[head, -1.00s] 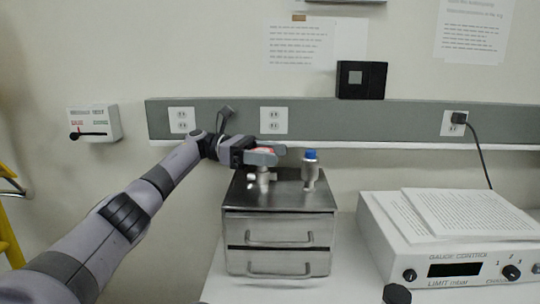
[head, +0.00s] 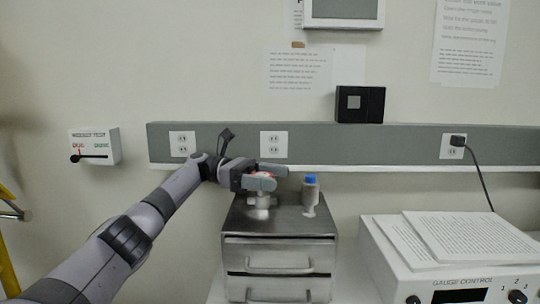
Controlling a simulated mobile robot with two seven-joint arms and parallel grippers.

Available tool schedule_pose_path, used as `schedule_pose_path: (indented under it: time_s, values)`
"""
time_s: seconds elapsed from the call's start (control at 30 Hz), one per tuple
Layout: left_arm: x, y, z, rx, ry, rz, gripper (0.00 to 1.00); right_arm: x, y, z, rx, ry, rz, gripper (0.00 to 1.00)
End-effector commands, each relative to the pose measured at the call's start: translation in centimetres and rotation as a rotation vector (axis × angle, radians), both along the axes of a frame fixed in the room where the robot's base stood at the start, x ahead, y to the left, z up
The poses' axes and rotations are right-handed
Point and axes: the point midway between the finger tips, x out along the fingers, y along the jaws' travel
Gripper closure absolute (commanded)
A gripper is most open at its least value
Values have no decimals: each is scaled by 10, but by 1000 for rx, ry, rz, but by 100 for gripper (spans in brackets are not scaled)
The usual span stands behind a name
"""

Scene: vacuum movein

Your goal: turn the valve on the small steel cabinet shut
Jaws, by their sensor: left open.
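The small steel cabinet (head: 278,252) stands on a white bench, with two drawers and bar handles on its front. On its top left is a valve (head: 262,200) with a pale metal body; a bit of red shows at its top, between my fingers. A second fitting with a blue cap (head: 310,192) stands upright on the top right. My left gripper (head: 268,178) is at the top of the valve, its fingers pointing right and apart around the red part. The fingers hide most of the valve's handle, so I cannot tell its angle. My right gripper is not in view.
A gauge control box (head: 385,255) with papers (head: 470,238) on it stands at right. A wall rail with outlets (head: 274,145) runs close behind the cabinet. A switch box (head: 95,146) hangs at left. The air above the cabinet's right side is free.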

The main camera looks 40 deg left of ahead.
Motion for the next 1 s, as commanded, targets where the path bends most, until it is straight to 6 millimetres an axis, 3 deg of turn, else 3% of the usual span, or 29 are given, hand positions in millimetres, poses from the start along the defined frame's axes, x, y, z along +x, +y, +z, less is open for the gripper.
schedule_pose_path:
  time_s: [0.17, 0.5, 0.93, 1.0]
  values:
    - [0, 0, 22, 0, -6, 0, 18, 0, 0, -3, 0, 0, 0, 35]
    - [0, 0, 88, -2, -7, -1, 18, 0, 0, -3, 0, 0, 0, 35]
    - [0, 0, 174, -3, -6, 0, 18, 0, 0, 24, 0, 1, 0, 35]
    - [1, 0, 177, -2, -2, 0, 18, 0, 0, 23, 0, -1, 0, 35]
